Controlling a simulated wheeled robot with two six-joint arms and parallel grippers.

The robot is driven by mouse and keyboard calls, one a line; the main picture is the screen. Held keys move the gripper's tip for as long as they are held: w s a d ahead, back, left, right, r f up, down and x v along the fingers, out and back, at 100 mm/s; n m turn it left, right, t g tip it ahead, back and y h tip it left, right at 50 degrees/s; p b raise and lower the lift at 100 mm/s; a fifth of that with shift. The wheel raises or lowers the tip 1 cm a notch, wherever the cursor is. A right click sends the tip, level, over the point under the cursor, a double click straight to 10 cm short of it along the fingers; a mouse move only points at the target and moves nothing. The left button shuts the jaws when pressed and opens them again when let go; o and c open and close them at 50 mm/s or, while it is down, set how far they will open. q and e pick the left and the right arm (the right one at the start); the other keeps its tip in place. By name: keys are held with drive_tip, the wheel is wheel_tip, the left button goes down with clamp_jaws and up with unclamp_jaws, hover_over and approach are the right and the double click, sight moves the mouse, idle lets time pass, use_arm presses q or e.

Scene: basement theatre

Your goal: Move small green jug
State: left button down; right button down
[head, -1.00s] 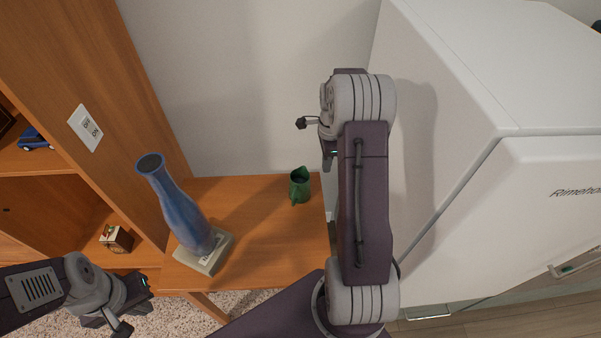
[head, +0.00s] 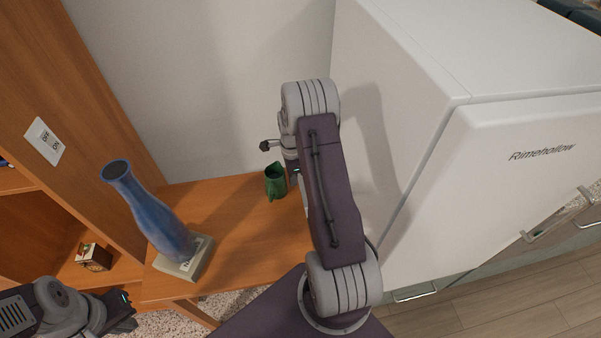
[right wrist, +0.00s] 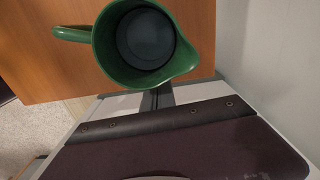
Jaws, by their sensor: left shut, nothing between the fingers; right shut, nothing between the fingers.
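The small green jug (head: 275,184) stands upright on the wooden shelf top (head: 245,225), near its back right. In the right wrist view the jug (right wrist: 104,40) fills the upper middle, its open mouth facing the camera, its handle to the left and its spout to the lower right. My right gripper (head: 294,176) is just right of the jug in the head view, partly hidden by my arm. Its shut fingers (right wrist: 155,98) appear just below the jug's rim in the right wrist view; I cannot tell whether they touch it. My left gripper (head: 124,312) is shut and empty at lower left.
A small clock-like box (head: 94,257) sits in the cabinet. A white fridge (head: 430,160) stands close on the right. The middle of the shelf top is clear.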

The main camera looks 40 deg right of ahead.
sight(283, 180)
drive_tip(key=shift+w+a+r, duration=0.1)
drive_tip(key=shift+w+a, duration=0.1)
drive_tip(key=shift+a, duration=0.35)
drive_tip(key=shift+w+a+p, duration=0.4)
drive_tip(key=shift+a+p, duration=0.05)
drive_tip(key=shift+a, duration=0.4)
drive_tip(key=shift+w+a, duration=0.1)
wheel_tip(283, 180, up, 9)
drive_tip(key=shift+p, duration=0.3)
